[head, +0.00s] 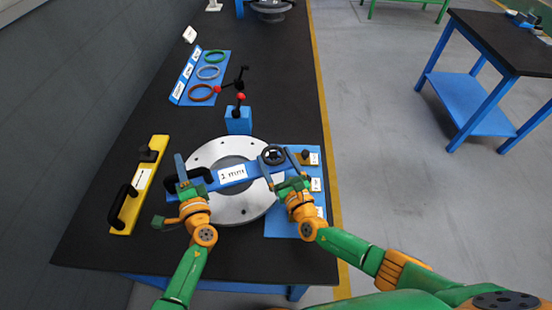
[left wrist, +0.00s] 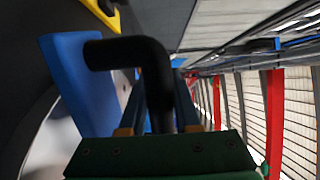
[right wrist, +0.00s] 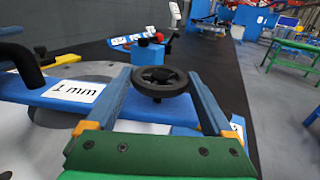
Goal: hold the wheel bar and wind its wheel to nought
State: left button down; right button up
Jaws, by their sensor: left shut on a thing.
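The blue wheel bar (head: 230,174) lies across the round grey flange (head: 232,207), with a white label marked in mm. Whether it touches the flange I cannot tell. Its black handle (left wrist: 130,52) is at the left end, and its black handwheel (head: 272,155) is at the right end. My left gripper (head: 184,172) is shut on the handle, whose post stands between its fingers in the left wrist view. My right gripper (head: 283,164) is open, its fingers apart on either side of the handwheel (right wrist: 161,83) in the right wrist view. The wheel's reading is not visible.
A yellow bar (head: 138,186) with black handles lies to the left. A blue block (head: 238,121) with red-knobbed levers stands behind the flange. A blue board (head: 201,84) holds coloured rings further back. A blue labelled plate (head: 283,225) lies under my right arm, by the table's right edge.

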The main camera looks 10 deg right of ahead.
jog(key=c, duration=0.6)
jog(key=n+y, duration=0.1)
jog(key=n+g+y, duration=0.1)
jog(key=y, duration=0.1)
jog(key=shift+w+d+r, duration=0.1)
jog(key=shift+w+d, duration=0.05)
jog(key=shift+d+n+g+y, duration=0.15)
jog(key=shift+n+g+y, duration=1.15)
jog(key=shift+y, duration=0.6)
jog(key=o, duration=1.1)
jog(key=v, duration=1.2)
